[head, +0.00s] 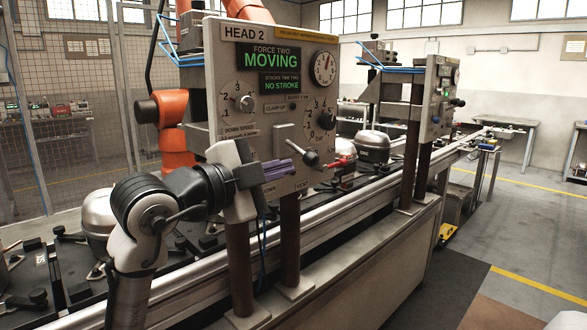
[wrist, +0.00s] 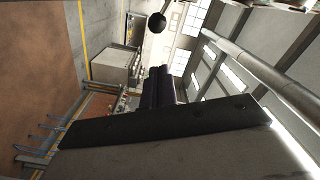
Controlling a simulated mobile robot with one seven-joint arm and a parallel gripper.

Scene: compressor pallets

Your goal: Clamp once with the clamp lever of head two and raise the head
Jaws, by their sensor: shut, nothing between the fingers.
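The head two panel (head: 262,95) stands upright in the head view, with a green display reading FORCE TWO MOVING (head: 270,60) and another reading NO STROKE (head: 281,85). A lever with a black ball knob (head: 311,158) sticks out from a grey plate low on the panel, slanting down to the right; it looks like the clamp lever. My gripper (head: 287,168) is shut and empty, its purple fingers just left of the knob and slightly lower. Contact with the lever cannot be made out. In the wrist view a black ball (wrist: 156,22) shows beyond the dark fingers (wrist: 158,85), apart from them.
Two dials (head: 239,97) (head: 320,118) and a gauge (head: 325,68) are on the panel. Posts (head: 290,240) carry it above a rail. Compressors (head: 373,146) stand on the line behind. A second head (head: 440,90) is further right. The floor at right is open.

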